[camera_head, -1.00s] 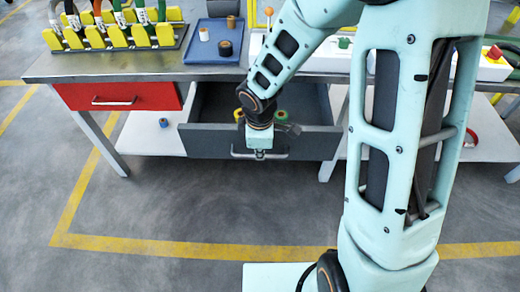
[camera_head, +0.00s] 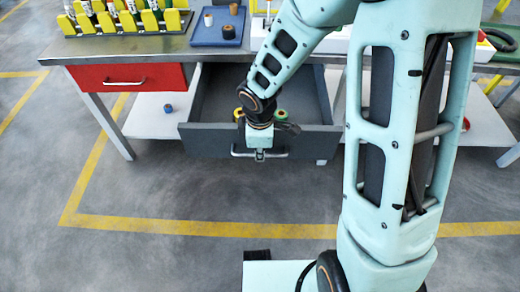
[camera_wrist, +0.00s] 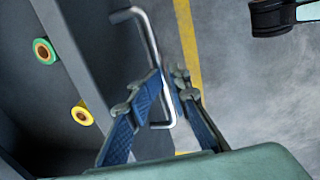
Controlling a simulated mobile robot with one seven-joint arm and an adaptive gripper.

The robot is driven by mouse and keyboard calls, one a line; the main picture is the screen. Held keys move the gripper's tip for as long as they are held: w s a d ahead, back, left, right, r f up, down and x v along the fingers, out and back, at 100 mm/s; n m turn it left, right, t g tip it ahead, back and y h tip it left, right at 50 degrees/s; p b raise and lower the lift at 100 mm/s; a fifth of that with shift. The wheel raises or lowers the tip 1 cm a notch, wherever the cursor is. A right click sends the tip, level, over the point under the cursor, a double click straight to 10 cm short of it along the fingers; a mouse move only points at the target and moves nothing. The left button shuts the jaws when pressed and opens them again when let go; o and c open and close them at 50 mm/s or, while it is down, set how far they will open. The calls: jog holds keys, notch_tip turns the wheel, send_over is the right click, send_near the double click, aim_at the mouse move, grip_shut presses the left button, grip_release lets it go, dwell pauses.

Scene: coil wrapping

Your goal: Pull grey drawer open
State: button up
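The grey drawer (camera_head: 205,140) stands well open below the workbench in the head view. Its metal handle (camera_wrist: 149,45) crosses the wrist view, and the drawer's front and inside show to the left of it. My gripper (camera_wrist: 167,80) is at the handle, with its blue-padded fingers close together on either side of the bar. The head view shows my gripper (camera_head: 260,155) at the middle of the drawer front. A green-rimmed roll (camera_wrist: 44,51) and a yellow roll (camera_wrist: 82,115) lie inside the drawer.
A red drawer (camera_head: 128,77) is closed, left of the grey one. The workbench (camera_head: 120,47) bears a blue tray (camera_head: 215,38) with small spools and a yellow rack (camera_head: 125,22). A white lower shelf (camera_head: 150,118) holds a small blue item. The floor in front is clear.

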notch_tip(320, 180, up, 12)
jog(key=s+p, duration=0.2)
jog(key=p, duration=0.9)
jog(key=shift+s, duration=0.15)
dwell(0.5)
jog(key=shift+r, duration=0.1)
notch_tip(320, 180, up, 12)
jog(key=s, duration=0.2)
dwell(0.6)
jog(key=shift+s+a, duration=0.1)
